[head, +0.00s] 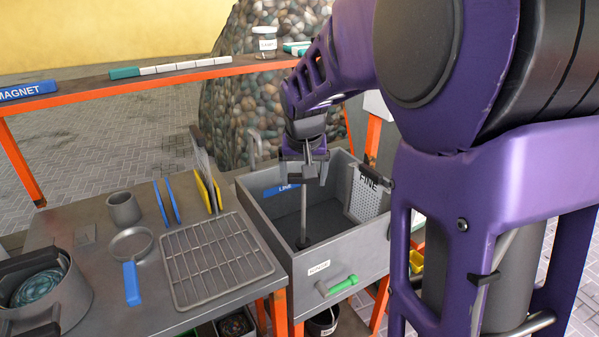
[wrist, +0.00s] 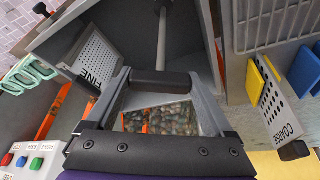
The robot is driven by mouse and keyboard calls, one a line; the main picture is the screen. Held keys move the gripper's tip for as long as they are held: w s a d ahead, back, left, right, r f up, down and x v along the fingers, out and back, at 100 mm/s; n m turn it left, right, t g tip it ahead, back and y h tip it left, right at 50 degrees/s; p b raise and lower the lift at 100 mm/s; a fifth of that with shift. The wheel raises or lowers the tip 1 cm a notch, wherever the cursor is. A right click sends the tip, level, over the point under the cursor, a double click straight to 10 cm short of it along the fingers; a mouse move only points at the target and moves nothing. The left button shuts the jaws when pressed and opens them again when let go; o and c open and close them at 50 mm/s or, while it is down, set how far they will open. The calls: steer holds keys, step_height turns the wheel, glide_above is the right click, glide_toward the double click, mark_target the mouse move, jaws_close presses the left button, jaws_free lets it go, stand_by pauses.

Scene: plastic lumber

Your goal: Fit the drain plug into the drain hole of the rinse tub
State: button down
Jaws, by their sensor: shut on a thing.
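The grey rinse tub (head: 365,255) stands at the centre right of the head view. My gripper (head: 304,172) is over the tub and shut on the top of the drain plug. The drain plug (head: 303,213) is a long, thin upright rod with a dark foot, which reaches down near the tub floor. In the wrist view, a dark crossbar sits between the fingertips of my gripper (wrist: 160,84), and the plug's rod (wrist: 162,40) runs away from it. The drain hole does not show; I cannot tell whether the foot is over or in it.
A perforated FINE screen (head: 366,195) hangs inside the tub's right side. A green-handled valve (head: 340,286) sticks out from the tub's front. Left of the tub, a wire rack (head: 217,258), a blue-handled pan (head: 132,270) and upright boards (head: 170,198) occupy the bench.

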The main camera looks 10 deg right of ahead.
mark_target(303, 218)
steer(key=shift+f, duration=6.2)
jaws_free()
steer(key=shift+f, duration=0.1)
steer(key=p+v, duration=0.2)
steer(key=v, duration=1.5)
steer(key=shift+r+p, duration=0.2)
steer(key=shift+p, duration=0.2)
